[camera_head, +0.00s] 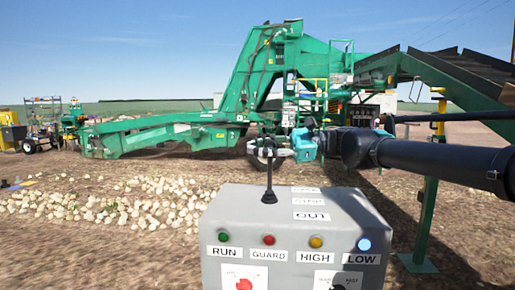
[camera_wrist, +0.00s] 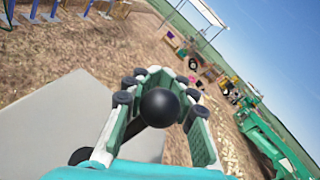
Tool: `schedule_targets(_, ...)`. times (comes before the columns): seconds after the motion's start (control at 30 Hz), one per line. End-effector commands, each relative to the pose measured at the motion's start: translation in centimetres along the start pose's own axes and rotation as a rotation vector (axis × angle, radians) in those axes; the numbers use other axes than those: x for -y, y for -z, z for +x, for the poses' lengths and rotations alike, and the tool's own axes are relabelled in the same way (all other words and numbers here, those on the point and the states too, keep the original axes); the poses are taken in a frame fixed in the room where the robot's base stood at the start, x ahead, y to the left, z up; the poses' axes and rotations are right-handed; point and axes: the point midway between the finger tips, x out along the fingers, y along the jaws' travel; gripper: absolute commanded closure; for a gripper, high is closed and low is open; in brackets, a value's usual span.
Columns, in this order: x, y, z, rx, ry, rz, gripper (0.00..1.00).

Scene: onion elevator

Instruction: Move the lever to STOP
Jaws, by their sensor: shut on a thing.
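The lever (camera_head: 269,186) is a thin black stick standing nearly upright from a dark base on top of the grey control box (camera_head: 222,212). Its round black knob (camera_wrist: 160,107) shows in the wrist view between the fingers. My gripper (camera_head: 268,150), teal with dark joints, reaches in from the right and is shut on the knob at the lever's top. In the wrist view my gripper (camera_wrist: 160,88) has fingers on both sides of the knob. Labels lie right of the lever: the nearest reads OUT (camera_head: 311,215); the two behind it are hard to read.
The box front has green, red, amber and blue lights above RUN, GUARD, HIGH and LOW labels (camera_head: 361,258). A large green elevator machine (camera_head: 262,75) stands behind. Onions (camera_head: 120,205) lie on the ground at left. The air left of the lever looks clear.

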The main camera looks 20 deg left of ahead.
Motion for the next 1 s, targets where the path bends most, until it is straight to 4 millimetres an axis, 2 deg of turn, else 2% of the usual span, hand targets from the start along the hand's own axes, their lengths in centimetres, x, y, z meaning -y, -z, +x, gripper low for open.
schedule_targets(0.1,-0.69,-0.28,0.11,-0.001,-0.001,0.003,1.00)
schedule_targets(0.4,-0.76,-0.30,0.11,-0.001,-0.002,0.005,1.00)
schedule_targets(0.43,-0.76,-0.30,0.11,-0.001,-0.002,0.005,0.75)
schedule_targets(0.6,-0.74,-0.30,0.11,-0.001,-0.001,0.005,0.54)
schedule_targets(1.0,-0.68,-0.30,-0.47,-0.001,0.000,0.005,0.53)
